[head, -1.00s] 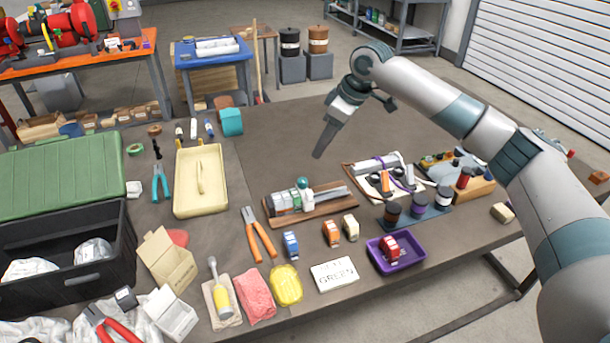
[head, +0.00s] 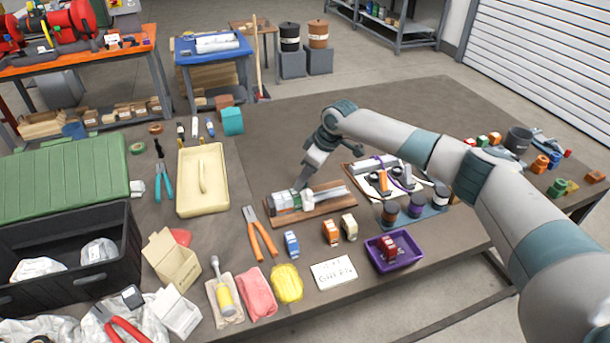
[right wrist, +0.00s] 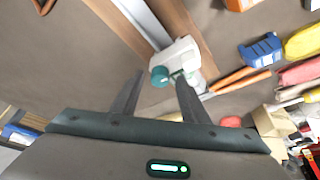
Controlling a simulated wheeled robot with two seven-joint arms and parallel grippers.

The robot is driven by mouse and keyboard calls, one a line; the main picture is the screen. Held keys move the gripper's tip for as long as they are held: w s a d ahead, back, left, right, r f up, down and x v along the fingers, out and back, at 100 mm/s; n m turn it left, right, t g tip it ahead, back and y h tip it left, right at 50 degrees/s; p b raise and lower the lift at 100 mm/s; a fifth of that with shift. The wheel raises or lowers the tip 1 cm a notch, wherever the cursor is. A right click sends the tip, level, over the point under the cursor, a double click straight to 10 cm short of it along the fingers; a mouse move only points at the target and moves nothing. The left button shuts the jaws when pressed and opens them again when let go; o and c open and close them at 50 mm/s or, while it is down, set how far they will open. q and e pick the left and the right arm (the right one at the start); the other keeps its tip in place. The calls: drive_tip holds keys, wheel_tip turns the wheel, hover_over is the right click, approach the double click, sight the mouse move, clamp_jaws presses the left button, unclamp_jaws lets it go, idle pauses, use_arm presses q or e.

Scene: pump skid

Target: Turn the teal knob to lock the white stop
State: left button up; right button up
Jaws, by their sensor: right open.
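The white stop (right wrist: 183,52) sits on the rail of a wooden board, and the teal knob (right wrist: 159,76) sticks out from it in the right wrist view. My right gripper (right wrist: 158,82) is open, with one fingertip on each side of the knob in that picture. I cannot tell whether either finger touches it. In the head view my right gripper (head: 299,187) points down at the white stop (head: 306,199), and the knob is hidden there. My left gripper is not in view.
The wooden board (head: 335,207) also carries several grey and white blocks left of the stop. Orange-handled pliers (head: 260,235), small toy-like blocks (head: 331,233) and a purple tray (head: 417,254) lie in front. The table behind the board is clear.

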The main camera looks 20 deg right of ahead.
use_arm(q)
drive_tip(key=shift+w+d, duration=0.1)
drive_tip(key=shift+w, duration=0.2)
use_arm(e)
drive_tip(key=shift+f, duration=0.1)
clamp_jaws()
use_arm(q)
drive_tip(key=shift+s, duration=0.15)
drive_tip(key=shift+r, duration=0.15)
